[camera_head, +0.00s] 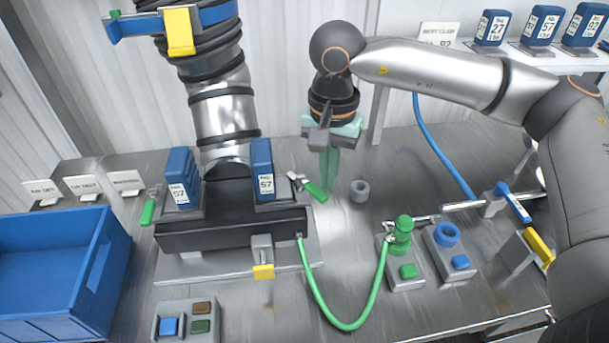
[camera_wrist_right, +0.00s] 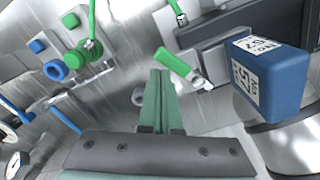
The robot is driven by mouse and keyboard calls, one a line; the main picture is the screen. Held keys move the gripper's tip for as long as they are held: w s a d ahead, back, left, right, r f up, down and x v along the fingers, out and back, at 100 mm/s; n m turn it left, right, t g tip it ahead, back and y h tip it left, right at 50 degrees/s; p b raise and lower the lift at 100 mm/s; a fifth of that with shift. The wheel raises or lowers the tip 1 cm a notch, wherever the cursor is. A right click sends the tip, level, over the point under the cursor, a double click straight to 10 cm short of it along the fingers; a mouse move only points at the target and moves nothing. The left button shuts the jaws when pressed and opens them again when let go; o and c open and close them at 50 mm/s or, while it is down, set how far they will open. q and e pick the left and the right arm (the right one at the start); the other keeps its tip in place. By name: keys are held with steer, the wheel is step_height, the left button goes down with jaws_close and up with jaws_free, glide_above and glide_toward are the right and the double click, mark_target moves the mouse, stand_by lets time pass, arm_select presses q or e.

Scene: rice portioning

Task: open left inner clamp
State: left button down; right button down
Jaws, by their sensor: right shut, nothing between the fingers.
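A clamp with a green handle (camera_head: 315,190) sits at the right end of the black base (camera_head: 232,236), beside the blue block marked 57 (camera_head: 263,168). Its handle slants down to the right. In the right wrist view the green handle (camera_wrist_right: 176,64) is just right of my fingertips, with its metal end pointing toward the blue block (camera_wrist_right: 272,78). My right gripper (camera_head: 328,194) points down with its green fingers together and empty, close beside the handle. Whether they touch it is unclear. In the right wrist view the fingers (camera_wrist_right: 160,75) also show closed. My left gripper is out of view.
Another green-handled clamp (camera_head: 148,208) is at the base's left end. A green hose (camera_head: 345,325) loops to a green fitting (camera_head: 402,236). A small grey ring (camera_head: 360,190) lies right of my gripper. A blue bin (camera_head: 60,270) stands at left, a button box (camera_head: 187,322) in front.

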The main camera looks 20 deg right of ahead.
steer(key=shift+s+a, duration=0.25)
steer(key=shift+a, duration=0.3)
steer(key=shift+s+a, duration=0.25)
steer(key=shift+a, duration=0.25)
step_height(320, 180, up, 7)
steer(key=d+p, duration=0.1)
steer(key=p, duration=0.2)
steer(key=shift+s+d+p, duration=0.15)
steer(key=shift+p, duration=0.25)
